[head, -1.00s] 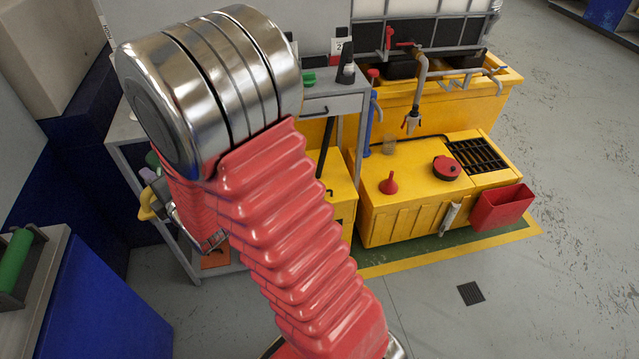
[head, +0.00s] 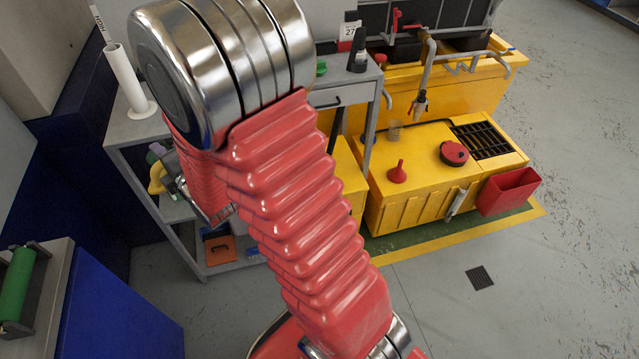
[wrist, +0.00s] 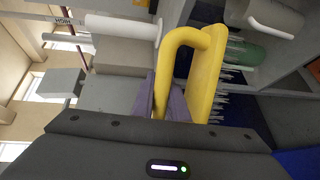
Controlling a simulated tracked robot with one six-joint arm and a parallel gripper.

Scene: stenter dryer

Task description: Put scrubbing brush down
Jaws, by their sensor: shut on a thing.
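My arm hides most of the gripper there. I cannot tell whether the bristles touch a surface.
A white tube (head: 128,80) stands on the cart top. An orange item (head: 218,250) lies on the lower shelf. A green bottle (wrist: 245,52) lies close to the brush. A blue cabinet (head: 115,315) stands front left; yellow tanks (head: 420,180) stand right.

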